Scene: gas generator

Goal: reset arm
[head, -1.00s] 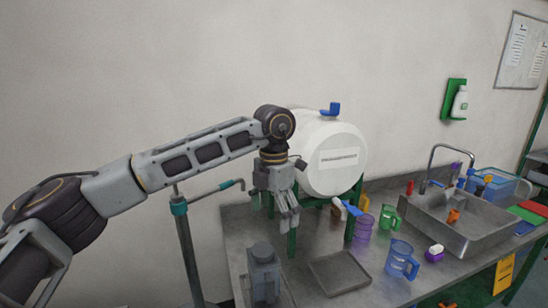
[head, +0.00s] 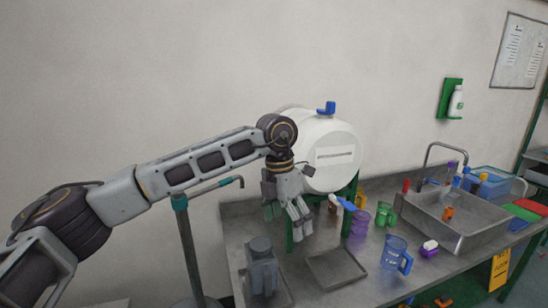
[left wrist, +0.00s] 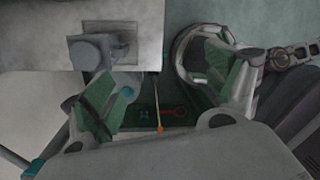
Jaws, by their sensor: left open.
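My left arm reaches in from the left in the head view. Its gripper (head: 287,218) hangs downward, open, in front of the white tank (head: 332,155) and above the metal table (head: 225,222). In the left wrist view my left gripper (left wrist: 165,92) shows its two green-padded fingers spread apart, with nothing held between them. My right gripper is in neither view.
A grey device (head: 262,272) stands below the gripper, and it also shows in the left wrist view (left wrist: 94,52). A flat tray (head: 336,268) lies right of it. A blue jug (head: 396,254), other cups and a sink (head: 455,215) are farther right. A stand (head: 188,245) is left.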

